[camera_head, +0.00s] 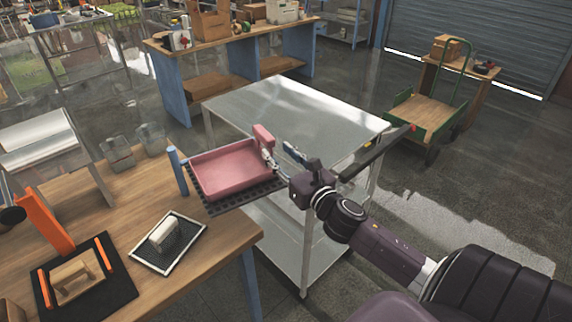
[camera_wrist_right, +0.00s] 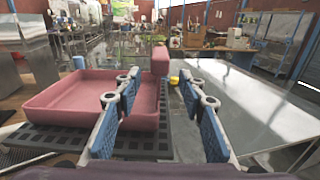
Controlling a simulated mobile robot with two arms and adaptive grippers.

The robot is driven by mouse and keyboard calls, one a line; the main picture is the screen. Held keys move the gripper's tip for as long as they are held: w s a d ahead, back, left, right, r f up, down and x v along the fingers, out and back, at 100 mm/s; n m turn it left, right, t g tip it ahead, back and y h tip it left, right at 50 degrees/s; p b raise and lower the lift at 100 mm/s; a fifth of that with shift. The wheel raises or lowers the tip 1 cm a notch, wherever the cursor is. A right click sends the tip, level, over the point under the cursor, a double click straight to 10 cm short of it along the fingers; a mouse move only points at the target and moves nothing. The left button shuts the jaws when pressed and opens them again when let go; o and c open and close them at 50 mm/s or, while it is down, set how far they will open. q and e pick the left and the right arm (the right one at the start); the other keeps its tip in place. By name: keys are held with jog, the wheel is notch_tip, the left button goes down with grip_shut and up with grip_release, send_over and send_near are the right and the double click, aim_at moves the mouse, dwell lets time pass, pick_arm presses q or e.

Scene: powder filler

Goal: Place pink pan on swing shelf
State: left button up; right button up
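The pink pan (camera_head: 230,170) sits upright on the dark perforated swing shelf (camera_head: 240,200), beside a blue post (camera_head: 177,170). It looks level and empty. Its pink handle (camera_head: 263,137) rises at its right side. My right gripper (camera_head: 281,154) is at the pan's right side, close to the handle. The pan (camera_wrist_right: 85,98) lies to the left there, and the handle (camera_wrist_right: 160,61) shows ahead of the fingertips. My left gripper is not in view.
A metal cart (camera_head: 300,105) stands right behind the shelf, its top mostly clear. The wooden table (camera_head: 215,240) holds a white block on a framed mat (camera_head: 168,243), an orange-and-black fixture (camera_head: 85,280) and clear containers (camera_head: 117,153). A green trolley (camera_head: 428,112) stands at the right.

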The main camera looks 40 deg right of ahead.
jog(key=shift+s+a+b, duration=0.15)
jog(key=shift+s, duration=0.7)
jog(key=shift+s+a+b, duration=0.1)
jog(key=shift+s+b, duration=0.05)
jog(key=shift+s, duration=0.65)
